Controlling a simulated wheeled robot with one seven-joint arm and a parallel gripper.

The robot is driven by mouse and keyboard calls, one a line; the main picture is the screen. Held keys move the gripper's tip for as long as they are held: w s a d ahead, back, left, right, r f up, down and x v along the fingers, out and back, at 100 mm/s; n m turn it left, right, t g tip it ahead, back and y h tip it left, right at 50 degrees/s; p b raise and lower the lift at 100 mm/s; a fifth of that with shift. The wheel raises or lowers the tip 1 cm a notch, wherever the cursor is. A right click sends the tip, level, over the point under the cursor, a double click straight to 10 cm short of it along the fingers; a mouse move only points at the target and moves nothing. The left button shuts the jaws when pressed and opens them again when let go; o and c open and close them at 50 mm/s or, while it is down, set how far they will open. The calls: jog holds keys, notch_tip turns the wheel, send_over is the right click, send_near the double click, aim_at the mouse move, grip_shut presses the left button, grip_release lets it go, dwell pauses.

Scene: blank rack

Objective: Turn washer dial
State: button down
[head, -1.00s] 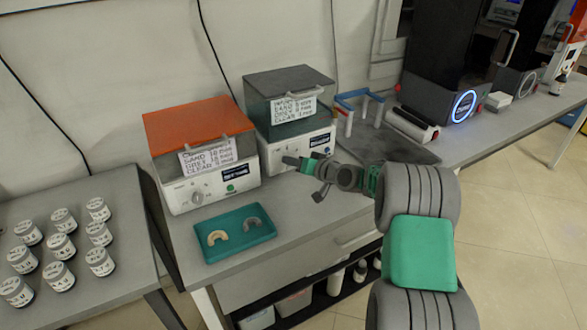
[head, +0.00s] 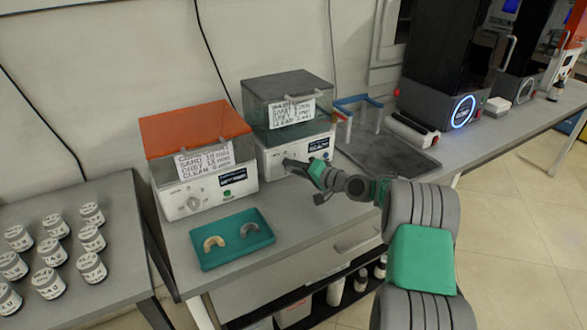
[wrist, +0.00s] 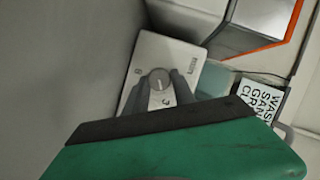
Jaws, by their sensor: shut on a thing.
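The washer with the grey lid (head: 290,84) stands on the bench, a handwritten label on its clear front. My gripper (head: 289,164) is at the left part of its white front panel in the head view, and covers the dial there. In the wrist view the round grey dial (wrist: 159,79) sits on the white panel between the two dark fingers of my gripper (wrist: 160,98). The fingers are closed on the dial's sides. The dial's pointer line shows, but its exact setting is too small to read.
A second washer with an orange lid (head: 193,127) stands close on the left. A teal tray (head: 208,264) with two arch-shaped pieces lies in front of it. Several labelled jars (head: 50,284) stand on the left table. A blue-and-white rack (head: 356,101) is to the right.

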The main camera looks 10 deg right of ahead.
jog(key=c, duration=1.1)
grip_release()
jog(key=v, duration=0.8)
jog(key=shift+a, duration=0.1)
jog(key=shift+w, duration=0.1)
